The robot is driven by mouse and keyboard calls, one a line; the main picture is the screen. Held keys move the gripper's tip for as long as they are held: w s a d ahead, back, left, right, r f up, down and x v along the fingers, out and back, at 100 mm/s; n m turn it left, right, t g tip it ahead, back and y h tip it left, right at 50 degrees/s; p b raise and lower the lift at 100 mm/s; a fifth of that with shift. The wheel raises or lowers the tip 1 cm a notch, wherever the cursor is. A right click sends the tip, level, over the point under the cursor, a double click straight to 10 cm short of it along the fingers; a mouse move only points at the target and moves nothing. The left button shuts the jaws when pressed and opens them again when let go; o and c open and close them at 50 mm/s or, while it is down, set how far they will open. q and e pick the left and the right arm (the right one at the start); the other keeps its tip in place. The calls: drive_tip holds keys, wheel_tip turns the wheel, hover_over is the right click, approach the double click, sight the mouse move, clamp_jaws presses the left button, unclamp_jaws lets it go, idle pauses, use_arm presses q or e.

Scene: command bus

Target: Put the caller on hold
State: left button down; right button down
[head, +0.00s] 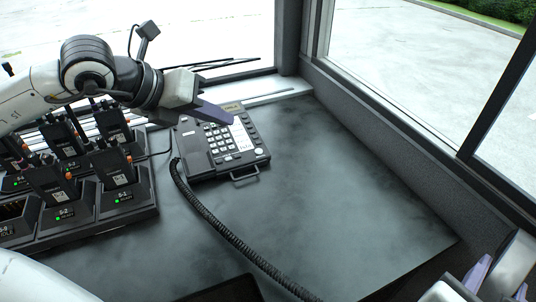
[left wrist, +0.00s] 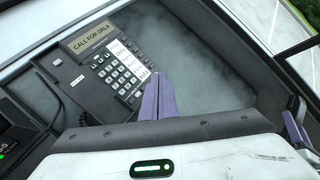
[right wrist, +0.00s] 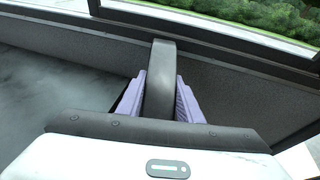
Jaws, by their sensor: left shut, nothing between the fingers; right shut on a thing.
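The desk phone (head: 222,140) sits on the dark desk, with a keypad and a small screen. In the left wrist view the phone (left wrist: 98,70) shows "CALL FOR ORLA" on its screen (left wrist: 95,35). My left gripper (head: 232,122) is shut and empty, its tips just above the right part of the phone; whether they touch a key I cannot tell. My right gripper (right wrist: 160,95) is shut on the dark handset (right wrist: 160,75), held upright, away from the phone at the lower right of the head view. The coiled cord (head: 215,222) runs from the phone to the bottom edge.
A charging rack (head: 95,225) with several radios (head: 60,185) stands left of the phone, under my left arm. The window wall (head: 390,125) bounds the desk at the right. The desk (head: 330,190) right of the phone is clear apart from the cord.

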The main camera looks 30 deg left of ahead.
use_arm(q)
drive_tip(key=b, duration=0.6)
hover_over(224, 164)
wheel_tip(224, 164, down, 8)
drive_tip(key=shift+d+f, duration=0.1)
drive_tip(key=shift+f, duration=0.1)
drive_tip(key=shift+f+b, duration=0.15)
drive_tip(key=shift+b, duration=0.25)
idle(1.2)
drive_tip(key=shift+f+b, duration=0.45)
drive_tip(key=shift+b, duration=0.25)
drive_tip(key=shift+f+b, duration=0.3)
drive_tip(key=shift+b, duration=0.15)
idle(0.4)
idle(0.3)
drive_tip(key=shift+r+p, duration=0.4)
drive_tip(key=shift+r, duration=0.35)
drive_tip(key=shift+s+d+r+p, duration=0.15)
drive_tip(key=shift+r+p, duration=0.7)
drive_tip(key=shift+r, duration=0.4)
drive_tip(key=shift+s+d+r+p, duration=0.1)
drive_tip(key=shift+r+p, duration=0.7)
drive_tip(key=shift+r, duration=0.45)
